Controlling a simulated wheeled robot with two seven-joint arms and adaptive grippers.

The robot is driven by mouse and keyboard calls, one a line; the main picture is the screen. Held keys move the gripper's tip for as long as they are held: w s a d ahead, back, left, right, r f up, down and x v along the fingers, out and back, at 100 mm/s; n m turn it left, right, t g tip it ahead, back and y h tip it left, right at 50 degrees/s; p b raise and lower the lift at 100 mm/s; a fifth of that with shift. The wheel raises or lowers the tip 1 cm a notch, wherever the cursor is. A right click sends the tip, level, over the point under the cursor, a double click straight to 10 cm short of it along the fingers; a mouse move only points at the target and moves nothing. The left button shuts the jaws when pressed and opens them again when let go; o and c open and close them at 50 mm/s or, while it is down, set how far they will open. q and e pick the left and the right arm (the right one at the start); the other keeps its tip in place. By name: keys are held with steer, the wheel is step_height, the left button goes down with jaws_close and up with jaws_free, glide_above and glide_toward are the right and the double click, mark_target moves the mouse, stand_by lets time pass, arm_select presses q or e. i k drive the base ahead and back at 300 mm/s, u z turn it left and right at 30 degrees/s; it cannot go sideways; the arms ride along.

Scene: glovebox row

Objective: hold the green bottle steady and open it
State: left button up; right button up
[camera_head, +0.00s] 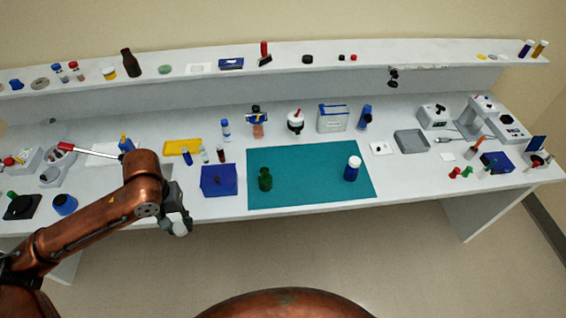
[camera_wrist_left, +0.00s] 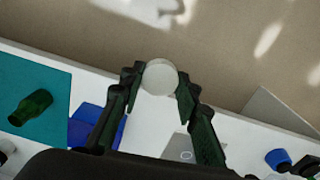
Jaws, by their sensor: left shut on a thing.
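The green bottle (camera_head: 265,180) stands on the teal mat (camera_head: 310,188), near its left end. It also shows in the left wrist view (camera_wrist_left: 31,107), with a bare green neck. My left gripper (camera_head: 179,228) is in front of the bench's front edge, left of the bottle and well apart from it. It is shut on a round pale cap (camera_wrist_left: 160,77), held between the fingertips in the left wrist view. My right gripper is not in view.
A blue box (camera_head: 219,181) sits just left of the mat, between my left gripper and the bottle. A white-capped blue bottle (camera_head: 352,169) stands on the mat's right part. A yellow tray (camera_head: 183,146) lies behind. The mat's middle is clear.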

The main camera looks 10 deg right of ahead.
mark_target(264, 179)
steer(key=z, duration=0.1)
steer(key=i, duration=0.55)
steer(key=z, duration=0.7)
steer(key=i, duration=0.45)
steer(key=z, duration=0.5)
